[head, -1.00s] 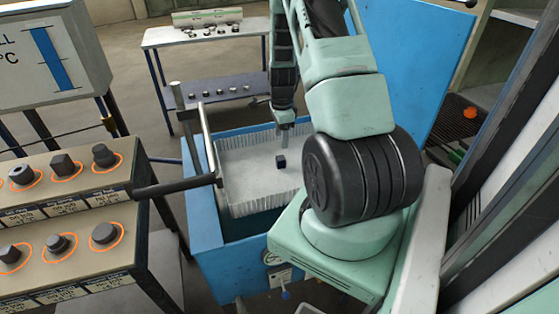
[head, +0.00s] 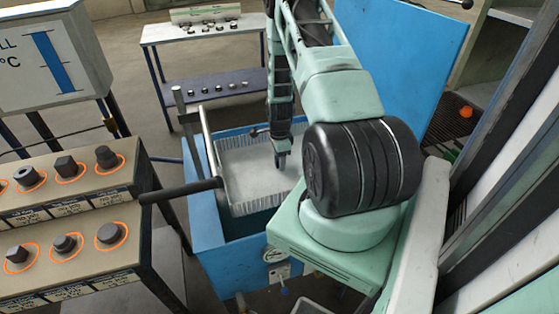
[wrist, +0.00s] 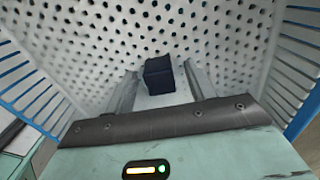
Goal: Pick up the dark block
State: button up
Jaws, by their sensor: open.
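The dark block (wrist: 160,74) is a small dark navy cube on the white perforated floor of the basket (head: 240,180). In the head view my gripper (head: 281,160) hangs down over the basket and hides the block. In the wrist view the fingers of my gripper (wrist: 159,80) are open, one on each side of the block, with a gap to it at least on the left. I cannot tell whether the fingertips are down at the basket floor.
The basket sits in a blue tank (head: 205,220) with a raised blue lid (head: 415,60) behind my arm. A black handle (head: 180,190) reaches out left. A stand with dark samples (head: 70,215) is at left, and a shelf table (head: 205,35) stands behind.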

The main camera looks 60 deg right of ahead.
grip_shut()
jog(key=shift+r, duration=0.1)
